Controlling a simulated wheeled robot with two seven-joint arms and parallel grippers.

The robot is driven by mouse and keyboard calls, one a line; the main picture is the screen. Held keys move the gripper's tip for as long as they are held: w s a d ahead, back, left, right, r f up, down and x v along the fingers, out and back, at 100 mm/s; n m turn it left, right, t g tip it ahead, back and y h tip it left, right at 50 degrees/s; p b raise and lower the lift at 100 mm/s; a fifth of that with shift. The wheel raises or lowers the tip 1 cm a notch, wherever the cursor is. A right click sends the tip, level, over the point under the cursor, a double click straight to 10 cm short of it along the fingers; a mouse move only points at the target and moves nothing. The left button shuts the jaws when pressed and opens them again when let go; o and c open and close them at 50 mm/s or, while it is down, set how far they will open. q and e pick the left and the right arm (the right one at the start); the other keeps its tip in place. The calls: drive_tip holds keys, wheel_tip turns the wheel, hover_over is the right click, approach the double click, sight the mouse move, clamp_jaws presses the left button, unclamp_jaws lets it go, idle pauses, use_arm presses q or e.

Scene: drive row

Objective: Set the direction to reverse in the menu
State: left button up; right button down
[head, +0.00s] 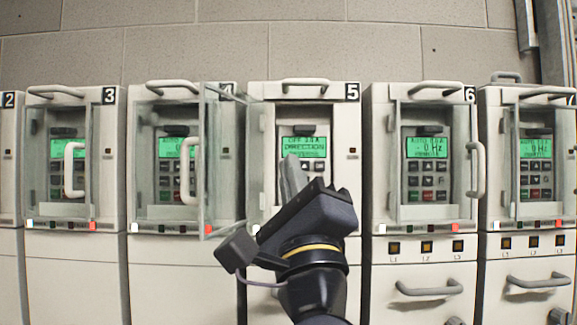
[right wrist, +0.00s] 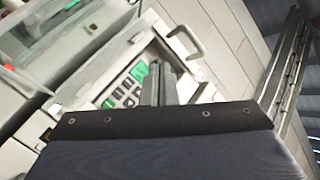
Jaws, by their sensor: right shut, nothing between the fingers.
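Drive 5 (head: 264,105) stands in the middle of the row in the head view. Its clear door (head: 222,150) is swung open to the left. Its green screen (head: 304,142) reads "DIRECTION" on the middle line; the smaller lines are hard to read. My right gripper (head: 291,172) is shut and empty, its fingertips in front of the keypad just below the screen, hiding part of the keys. In the right wrist view the shut fingers (right wrist: 159,82) point at the keypad (right wrist: 126,90), with a green key close by. I cannot tell whether they touch a key. My left gripper is not in view.
Drive 3 (head: 33,95) and drive 6 (head: 380,110) have clear covers over their lit panels, as does drive 7 (head: 492,110). Drive 5's open door stands upright close to the left of my right gripper. Handles (head: 428,288) stick out below.

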drive_tip(key=shift+w, duration=0.15)
drive_tip(key=p, duration=0.2)
approach(287, 149)
wheel_tip(287, 149, up, 3)
drive_tip(key=shift+w+a, duration=0.2)
drive_tip(key=shift+w, duration=0.35)
drive_tip(key=shift+w+a, duration=0.2)
drive_tip(key=shift+w, duration=0.35)
idle(1.0)
drive_tip(key=shift+w, duration=0.4)
